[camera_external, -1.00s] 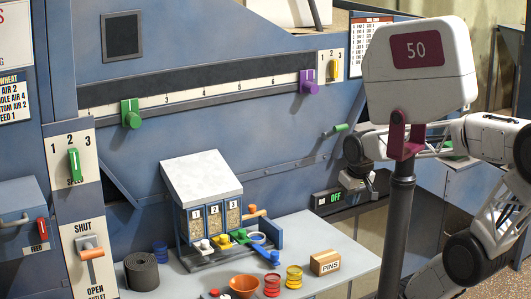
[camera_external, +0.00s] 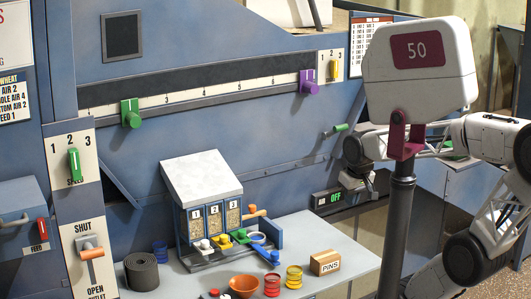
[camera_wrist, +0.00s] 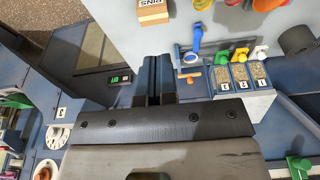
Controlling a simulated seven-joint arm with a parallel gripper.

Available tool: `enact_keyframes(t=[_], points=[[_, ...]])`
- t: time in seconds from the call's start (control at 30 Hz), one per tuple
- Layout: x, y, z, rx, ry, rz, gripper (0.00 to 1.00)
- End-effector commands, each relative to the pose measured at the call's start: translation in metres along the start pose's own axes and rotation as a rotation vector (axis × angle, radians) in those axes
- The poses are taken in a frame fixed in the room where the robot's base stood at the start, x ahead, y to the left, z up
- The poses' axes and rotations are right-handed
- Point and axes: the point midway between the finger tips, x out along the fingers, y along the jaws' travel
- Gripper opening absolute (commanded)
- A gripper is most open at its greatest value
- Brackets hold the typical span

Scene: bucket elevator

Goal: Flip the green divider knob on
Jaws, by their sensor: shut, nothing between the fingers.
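In the external view a green knob (camera_external: 131,113) sits at the left of the long numbered scale on the blue panel. Another green knob (camera_external: 74,164) is on the 1-2-3 speed plate at the far left. No label reading divider can be made out on either. My gripper (camera_external: 371,186) is well to the right of both, beside the small box showing OFF (camera_external: 329,198), partly hidden by the post and sign in front. In the wrist view my gripper's dark fingers (camera_wrist: 155,80) are shut and empty. A green knob (camera_wrist: 299,166) shows at the lower right edge there.
A purple knob (camera_external: 309,82) is on the scale's right end. The bench (camera_external: 205,287) holds a sample box (camera_external: 201,178), an orange bowl (camera_external: 244,286), coloured rings and a PINS box (camera_external: 325,262). A signed post (camera_external: 398,235) stands in front of my arm.

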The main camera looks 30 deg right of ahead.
Motion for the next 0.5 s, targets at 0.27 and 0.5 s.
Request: enact_keyframes(t=[0.27, 0.5], points=[[-0.004, -0.001, -0.007, -0.003, -0.002, 0.002, 0.0], [-0.018, -0.007, -0.034, -0.013, -0.009, 0.013, 0.0]])
